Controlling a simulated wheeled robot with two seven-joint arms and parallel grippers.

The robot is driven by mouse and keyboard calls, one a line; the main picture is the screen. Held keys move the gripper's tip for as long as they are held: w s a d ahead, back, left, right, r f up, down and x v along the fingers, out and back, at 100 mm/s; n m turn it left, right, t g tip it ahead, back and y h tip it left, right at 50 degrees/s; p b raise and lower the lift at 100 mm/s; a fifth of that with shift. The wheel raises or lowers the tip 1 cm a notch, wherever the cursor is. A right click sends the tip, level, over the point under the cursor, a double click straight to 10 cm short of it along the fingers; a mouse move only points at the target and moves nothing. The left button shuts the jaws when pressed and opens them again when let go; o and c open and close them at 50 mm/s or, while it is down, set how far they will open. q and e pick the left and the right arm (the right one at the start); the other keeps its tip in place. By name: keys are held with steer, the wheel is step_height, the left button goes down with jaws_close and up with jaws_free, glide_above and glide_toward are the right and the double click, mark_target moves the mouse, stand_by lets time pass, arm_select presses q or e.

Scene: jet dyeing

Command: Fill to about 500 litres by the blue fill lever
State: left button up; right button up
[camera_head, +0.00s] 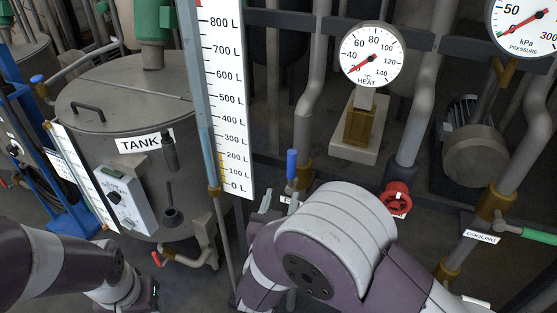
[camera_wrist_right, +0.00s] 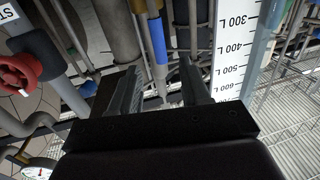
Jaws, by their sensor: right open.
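The blue fill lever (camera_head: 291,165) stands upright on a pipe right of the level scale. It also shows in the right wrist view (camera_wrist_right: 158,38). My right gripper (camera_wrist_right: 158,85) is open, with the lever in line with the gap between its fingers; I cannot tell whether they touch it. In the head view my right arm hides most of that gripper (camera_head: 278,200). The white level scale (camera_head: 231,60) reads from 0 L to above 800 L beside a sight tube (camera_head: 199,100). A yellow band runs by its lowest marks; the liquid level is unclear. My left gripper is out of view.
A grey tank (camera_head: 95,100) stands at the left. A red handwheel (camera_head: 398,198) is right of my right arm. A green-handled cooling lever (camera_head: 538,235) is at the far right. Heat (camera_head: 372,54) and pressure (camera_head: 524,20) gauges hang above. Pipes crowd the back.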

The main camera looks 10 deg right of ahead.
mark_target(292, 166)
steer(key=x, duration=0.5)
steer(key=p+x, duration=0.1)
steer(key=x, duration=0.4)
steer(key=shift+w+d+r, duration=0.15)
steer(key=shift+d+r, duration=0.05)
steer(key=shift+w+d+r, duration=0.1)
steer(key=shift+w+d, duration=0.25)
steer(key=shift+w, duration=0.2)
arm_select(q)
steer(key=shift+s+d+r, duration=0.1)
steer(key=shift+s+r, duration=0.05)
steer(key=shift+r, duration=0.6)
arm_select(e)
steer(key=shift+w, duration=0.3)
steer(key=shift+c, duration=0.3)
steer(key=shift+s, duration=0.1)
jaws_close()
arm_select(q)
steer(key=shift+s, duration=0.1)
